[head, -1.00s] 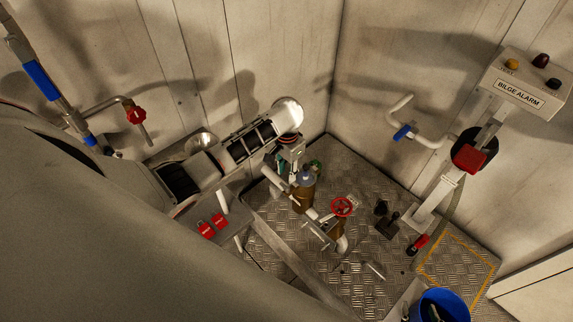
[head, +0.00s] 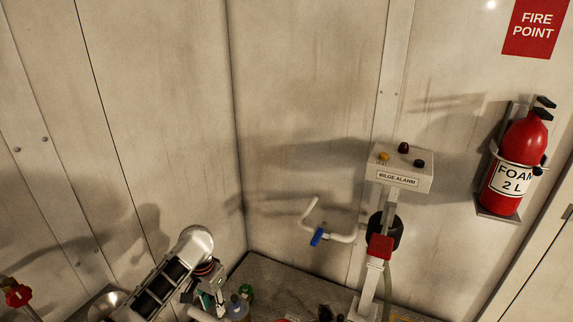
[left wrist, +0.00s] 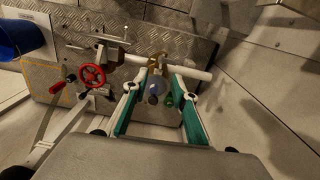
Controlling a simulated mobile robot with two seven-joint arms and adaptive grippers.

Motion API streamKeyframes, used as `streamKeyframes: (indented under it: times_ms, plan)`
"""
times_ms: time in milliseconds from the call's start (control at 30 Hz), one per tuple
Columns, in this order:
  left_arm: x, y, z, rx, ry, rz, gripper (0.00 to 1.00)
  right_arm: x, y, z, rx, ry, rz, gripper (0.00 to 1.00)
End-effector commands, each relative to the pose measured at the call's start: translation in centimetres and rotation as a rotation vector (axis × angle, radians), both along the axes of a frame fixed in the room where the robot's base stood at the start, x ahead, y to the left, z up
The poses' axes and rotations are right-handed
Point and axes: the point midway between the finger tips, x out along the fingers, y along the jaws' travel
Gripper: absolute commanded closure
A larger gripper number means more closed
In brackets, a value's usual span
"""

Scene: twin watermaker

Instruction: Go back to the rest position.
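My left gripper (head: 208,296) is low in the head view, at the end of my left arm near the room's corner. In the left wrist view its two green and white fingers (left wrist: 160,76) are apart with nothing held. A brown fitting with a grey-blue top (left wrist: 156,86) and a small green part (left wrist: 168,100) show between the fingers in that picture. I cannot tell the gap in depth, and no contact is clear. My right gripper is in neither view.
A fire extinguisher (head: 515,165) hangs at the right. The left wrist view shows a red handwheel (left wrist: 92,76) and a blue bucket (left wrist: 18,38).

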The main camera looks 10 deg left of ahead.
Motion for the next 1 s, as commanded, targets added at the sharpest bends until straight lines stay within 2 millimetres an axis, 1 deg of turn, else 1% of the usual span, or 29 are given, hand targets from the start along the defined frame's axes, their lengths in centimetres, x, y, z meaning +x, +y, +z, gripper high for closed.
streamKeyframes:
  times_ms: [33, 67, 167, 200, 300, 400, 500, 600, 667, 700, 800, 900, 1000]
  plan:
    - [-0.9, -0.6, -1.2, -0.016, -0.002, 0.004, 0.73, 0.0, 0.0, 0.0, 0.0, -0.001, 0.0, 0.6]
    - [-1.4, -1.0, -1.9, -0.027, -0.01, 0.007, 0.73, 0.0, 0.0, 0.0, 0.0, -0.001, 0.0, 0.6]
    - [-3.4, -2.8, -5.0, -0.075, -0.059, 0.023, 0.73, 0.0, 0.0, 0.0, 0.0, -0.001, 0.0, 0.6]
    - [-4.3, -3.6, -6.3, -0.099, -0.087, 0.031, 0.73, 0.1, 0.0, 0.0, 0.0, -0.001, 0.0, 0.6]
    - [-6.6, -5.2, -9.0, -0.15, -0.173, 0.048, 0.73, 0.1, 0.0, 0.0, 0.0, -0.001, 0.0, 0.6]
    - [-8.8, -6.3, -10.9, -0.186, -0.27, 0.06, 0.73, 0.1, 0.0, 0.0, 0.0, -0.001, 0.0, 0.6]
    - [-11.2, -6.9, -12.0, -0.208, -0.375, 0.066, 0.73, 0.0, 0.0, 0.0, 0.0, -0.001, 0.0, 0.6]
    - [-13.5, -7.0, -12.2, -0.217, -0.488, 0.064, 0.73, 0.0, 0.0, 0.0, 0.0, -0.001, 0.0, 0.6]
    - [-15.0, -6.9, -11.9, -0.215, -0.557, 0.059, 0.73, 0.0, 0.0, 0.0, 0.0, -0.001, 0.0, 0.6]
    - [-16.0, -6.7, -11.6, -0.21, -0.602, 0.052, 0.73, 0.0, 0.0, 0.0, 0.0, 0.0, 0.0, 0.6]
    - [-18.2, -6.2, -10.3, -0.194, -0.711, 0.033, 0.73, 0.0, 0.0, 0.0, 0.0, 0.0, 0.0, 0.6]
    - [-20.0, -5.8, -8.9, -0.175, -0.798, 0.008, 0.73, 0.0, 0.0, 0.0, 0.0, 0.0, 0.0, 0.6]
    - [-21.2, -5.4, -7.7, -0.159, -0.858, -0.015, 0.73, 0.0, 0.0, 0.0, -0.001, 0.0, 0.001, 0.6]
